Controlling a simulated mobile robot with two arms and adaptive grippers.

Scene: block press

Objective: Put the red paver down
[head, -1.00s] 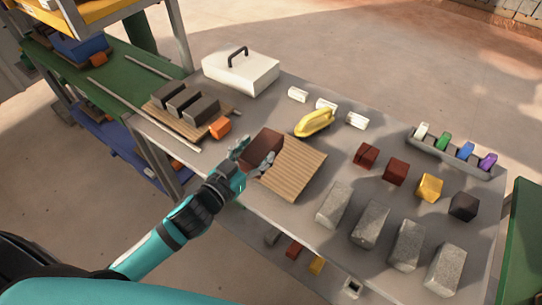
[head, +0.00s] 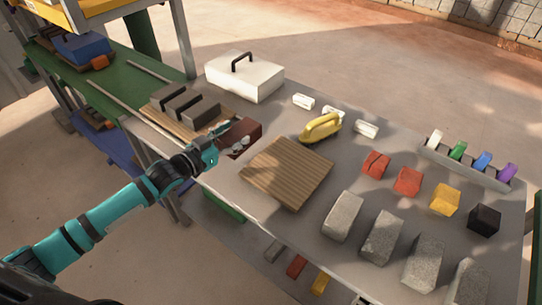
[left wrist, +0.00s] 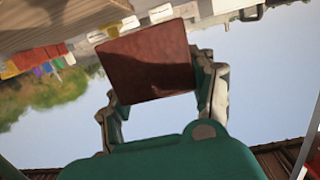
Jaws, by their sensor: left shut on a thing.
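The red paver (head: 239,134), a dark red-brown block, is held between the fingers of my left gripper (head: 228,143). It is beside the upper left corner of the bare slatted wooden board (head: 287,172), over the grey table (head: 300,112). I cannot tell whether it touches the table. In the left wrist view the paver (left wrist: 148,62) fills the space between the two fingers (left wrist: 163,88), with its broad face showing and slightly tilted. My right gripper is not in view.
A second board with several dark grey blocks (head: 200,112) lies left of the paver. A white box (head: 243,78), a yellow tool (head: 321,128), red blocks (head: 408,181), a yellow block (head: 445,199) and grey blocks (head: 382,233) stand around. The slatted board is empty.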

